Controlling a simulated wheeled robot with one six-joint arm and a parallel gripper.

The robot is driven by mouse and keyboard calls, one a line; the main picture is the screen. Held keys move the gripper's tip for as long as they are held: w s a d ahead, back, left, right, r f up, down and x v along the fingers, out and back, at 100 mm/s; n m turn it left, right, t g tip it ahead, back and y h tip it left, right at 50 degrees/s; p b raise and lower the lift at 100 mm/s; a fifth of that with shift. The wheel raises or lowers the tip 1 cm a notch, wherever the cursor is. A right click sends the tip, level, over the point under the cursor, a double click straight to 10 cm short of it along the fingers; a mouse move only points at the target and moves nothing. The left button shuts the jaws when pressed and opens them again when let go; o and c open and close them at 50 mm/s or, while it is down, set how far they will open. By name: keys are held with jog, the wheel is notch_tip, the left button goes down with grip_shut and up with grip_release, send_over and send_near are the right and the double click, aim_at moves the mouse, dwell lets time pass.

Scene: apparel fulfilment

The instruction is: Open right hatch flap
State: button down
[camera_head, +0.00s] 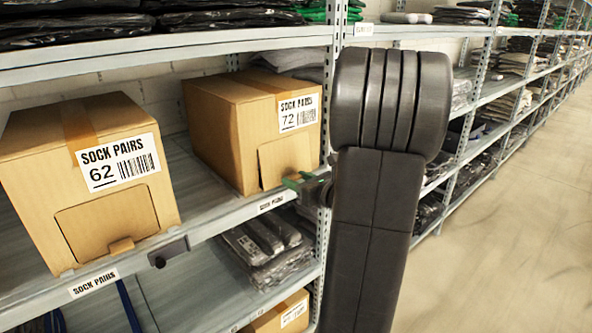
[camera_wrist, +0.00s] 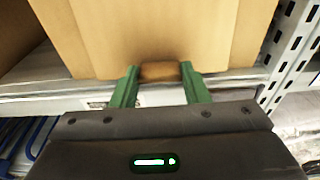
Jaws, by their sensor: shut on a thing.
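The right cardboard box (camera_head: 225,125), labelled SOCK PAIRS 72, stands on the middle shelf. Its hatch flap (camera_head: 287,160) is in the lower front face and looks upright, roughly flush with the box front. My gripper (camera_head: 304,181) is at the lower front edge of this flap, with its green fingers partly hidden by my arm in the head view. In the wrist view, the gripper (camera_wrist: 160,71) has one finger on each side of the flap's small brown tab (camera_wrist: 159,72) and is shut on it.
A left box (camera_head: 30,160), labelled SOCK PAIRS 62, stands on the same shelf with its own flap (camera_head: 108,225) in place. A perforated metal post (camera_head: 325,150) rises close to the right box. Bagged clothes (camera_head: 262,240) lie on the shelf below. The aisle floor (camera_head: 500,220) at right is clear.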

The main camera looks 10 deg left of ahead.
jog(key=s+d+r+g+h+p, duration=0.1)
jog(key=r+p, duration=0.4)
jog(key=p, duration=0.5)
jog(key=shift+s+d+g+h, duration=0.4)
jog(key=shift+s+d+h, duration=0.35)
jog(key=shift+d, duration=0.5)
jog(key=c, duration=2.2)
grip_release()
jog(key=shift+s+d+r+p, duration=0.15)
jog(key=shift+r+p, duration=0.2)
jog(key=shift+r, duration=0.15)
jog(key=shift+s+d+r+p, duration=0.15)
jog(key=shift+r+p, duration=0.15)
jog(key=shift+r, duration=0.25)
jog(key=shift+s+d+r+p, duration=0.1)
jog(key=shift+d+r+p, duration=0.05)
jog(key=shift+r+p, duration=0.3)
jog(key=c, duration=2.2)
grip_release()
jog(key=shift+r, duration=0.1)
jog(key=c, duration=1.2)
grip_release()
jog(key=o, duration=0.4)
jog(key=shift+a, duration=0.15)
jog(key=shift+f, duration=0.2)
